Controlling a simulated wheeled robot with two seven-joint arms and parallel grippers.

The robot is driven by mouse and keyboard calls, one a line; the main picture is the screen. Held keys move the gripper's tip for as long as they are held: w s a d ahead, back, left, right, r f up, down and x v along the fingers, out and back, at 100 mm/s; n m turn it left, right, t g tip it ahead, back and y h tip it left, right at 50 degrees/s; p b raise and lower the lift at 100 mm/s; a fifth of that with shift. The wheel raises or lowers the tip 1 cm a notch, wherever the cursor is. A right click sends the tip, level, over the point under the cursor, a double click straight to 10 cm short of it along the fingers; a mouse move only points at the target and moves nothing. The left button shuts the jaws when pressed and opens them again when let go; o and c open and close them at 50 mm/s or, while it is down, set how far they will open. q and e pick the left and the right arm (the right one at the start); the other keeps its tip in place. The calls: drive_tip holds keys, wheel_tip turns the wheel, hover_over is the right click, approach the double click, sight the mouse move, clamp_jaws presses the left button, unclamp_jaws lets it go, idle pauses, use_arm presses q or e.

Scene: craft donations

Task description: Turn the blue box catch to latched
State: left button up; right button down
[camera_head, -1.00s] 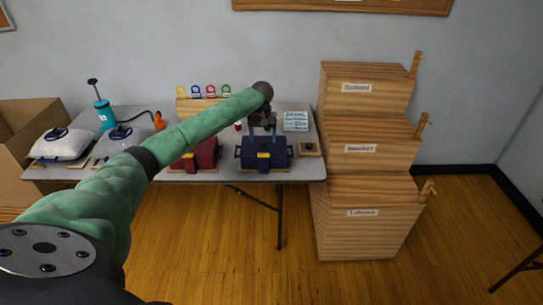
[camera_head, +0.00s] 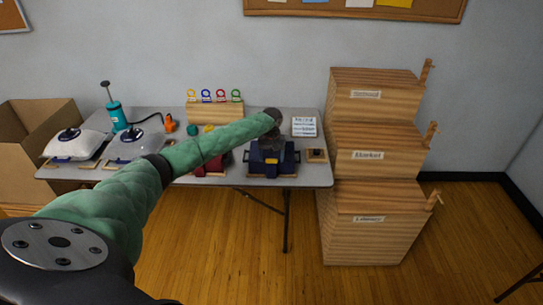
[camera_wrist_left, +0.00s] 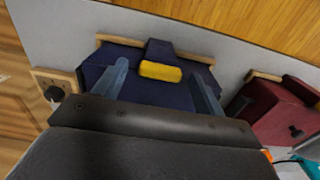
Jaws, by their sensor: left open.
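The blue box (camera_head: 284,168) stands on the table near its front edge, with a yellow catch (camera_head: 271,161) on its front. The box also fills the middle of the left wrist view (camera_wrist_left: 113,57), with the yellow catch (camera_wrist_left: 160,71) toward its far side. My left gripper (camera_head: 270,150) is over the box. I cannot tell whether the fingers touch the box. My right gripper is not in view.
A red box (camera_head: 212,166) stands left of the blue one, partly behind my arm. A small wooden block with a dark knob (camera_head: 316,155) sits to the right. Stacked wooden bins (camera_head: 370,205) stand beside the table. A rack with coloured rings (camera_head: 214,112) is at the back.

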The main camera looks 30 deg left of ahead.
use_arm(q)
drive_tip(key=shift+f, duration=0.2)
drive_tip(key=c, duration=1)
